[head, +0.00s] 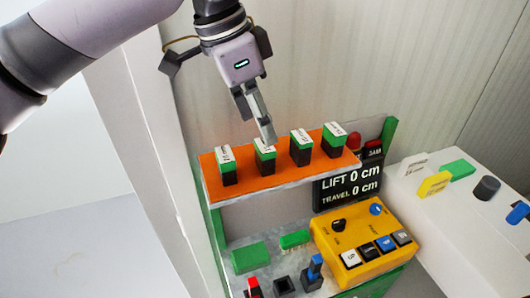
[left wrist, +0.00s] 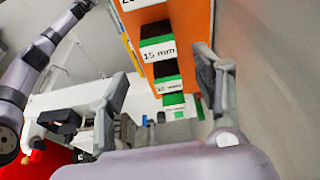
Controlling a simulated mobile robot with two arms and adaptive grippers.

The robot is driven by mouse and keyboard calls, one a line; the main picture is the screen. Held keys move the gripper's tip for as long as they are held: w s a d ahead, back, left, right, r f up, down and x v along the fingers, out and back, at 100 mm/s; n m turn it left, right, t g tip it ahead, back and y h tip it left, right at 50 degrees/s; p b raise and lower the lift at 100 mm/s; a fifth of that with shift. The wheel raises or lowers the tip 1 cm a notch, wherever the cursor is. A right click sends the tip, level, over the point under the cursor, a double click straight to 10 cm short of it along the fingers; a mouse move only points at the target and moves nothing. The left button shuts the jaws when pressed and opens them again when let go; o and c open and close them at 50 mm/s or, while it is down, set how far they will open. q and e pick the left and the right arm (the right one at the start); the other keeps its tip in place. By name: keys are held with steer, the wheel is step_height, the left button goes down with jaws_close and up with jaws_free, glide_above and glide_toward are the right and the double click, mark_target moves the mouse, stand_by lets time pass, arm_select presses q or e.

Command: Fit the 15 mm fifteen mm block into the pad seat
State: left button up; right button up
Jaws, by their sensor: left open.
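The 15 mm block (left wrist: 158,50), black and green with a white label, stands on the orange shelf (left wrist: 195,22). In the left wrist view it shows beyond and between the finger tips. My left gripper (left wrist: 165,78) is open and empty. In the head view my left gripper (head: 263,128) hangs over the shelf, its fingers pointing down near the second block from the left (head: 265,158). The labels are too small to read there. I cannot make out the pad seat for sure. My right gripper is not in view.
Other labelled blocks (head: 228,172) share the shelf (head: 209,175). Below it stand a yellow control box (head: 340,250), a green block (head: 249,257) and a dark square holder (head: 284,285). A white bench (head: 418,195) with small parts is at the right.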

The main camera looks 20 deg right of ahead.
mark_target(262, 145)
arm_select(q)
steer(key=x, duration=0.2)
steer(key=p+x, duration=0.1)
steer(key=shift+a+f, duration=0.3)
steer(key=shift+f, duration=0.15)
steer(key=shift+d+f, duration=0.15)
steer(key=shift+f, duration=0.3)
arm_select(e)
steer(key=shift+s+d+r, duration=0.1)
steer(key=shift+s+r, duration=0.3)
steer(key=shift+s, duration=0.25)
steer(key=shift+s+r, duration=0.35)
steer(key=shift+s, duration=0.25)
arm_select(q)
steer(key=c, duration=1.2)
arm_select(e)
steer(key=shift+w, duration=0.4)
arm_select(q)
steer(key=shift+r, duration=0.1)
steer(key=shift+c, duration=0.2)
